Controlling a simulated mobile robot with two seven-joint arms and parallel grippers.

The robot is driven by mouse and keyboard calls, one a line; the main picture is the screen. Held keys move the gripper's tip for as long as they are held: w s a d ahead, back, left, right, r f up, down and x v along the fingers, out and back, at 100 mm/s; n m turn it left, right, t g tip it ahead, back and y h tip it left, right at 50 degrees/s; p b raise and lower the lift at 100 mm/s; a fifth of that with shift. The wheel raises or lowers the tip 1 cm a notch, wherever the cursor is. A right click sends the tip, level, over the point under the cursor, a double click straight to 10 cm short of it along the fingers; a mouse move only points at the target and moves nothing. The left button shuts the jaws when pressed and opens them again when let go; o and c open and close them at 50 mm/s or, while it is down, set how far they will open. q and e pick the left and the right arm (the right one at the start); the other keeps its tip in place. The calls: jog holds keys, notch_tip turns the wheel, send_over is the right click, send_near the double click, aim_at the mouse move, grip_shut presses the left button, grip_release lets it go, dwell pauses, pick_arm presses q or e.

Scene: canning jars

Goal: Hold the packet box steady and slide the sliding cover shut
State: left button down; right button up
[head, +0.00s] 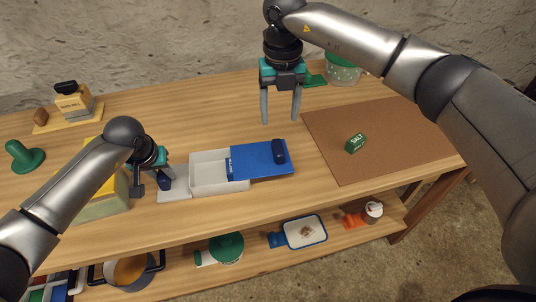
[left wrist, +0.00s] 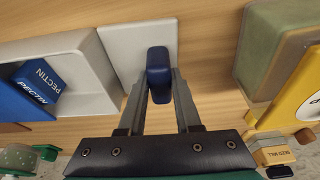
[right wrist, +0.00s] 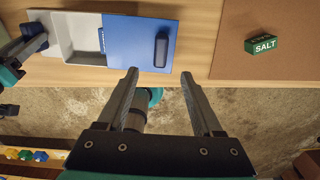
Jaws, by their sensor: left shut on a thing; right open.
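The packet box (head: 208,184) is a light grey tray on the wooden table. Its blue sliding cover (head: 250,165) sits over the right part, leaving the left part open. A dark blue handle (head: 278,152) stands near the cover's right end. A blue pectin packet (left wrist: 38,85) lies inside, seen in the left wrist view. My left gripper (head: 154,186) is shut on a dark blue grip block (left wrist: 159,68) on the box's grey side plate (left wrist: 128,45). My right gripper (head: 280,120) is open and empty, raised behind the cover handle and apart from it.
A brown mat (head: 400,135) with a green salt box (head: 355,143) lies to the right. A green-and-yellow container (head: 100,195) stands close to my left gripper. A green-lidded jar (head: 342,70) is at the back. The lower shelf (head: 265,255) holds several items.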

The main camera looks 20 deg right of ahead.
aim_at(279, 146)
notch_tip(279, 146, down, 12)
jog(key=shift+r, duration=0.1)
dwell(0.5)
grip_shut()
dwell(0.6)
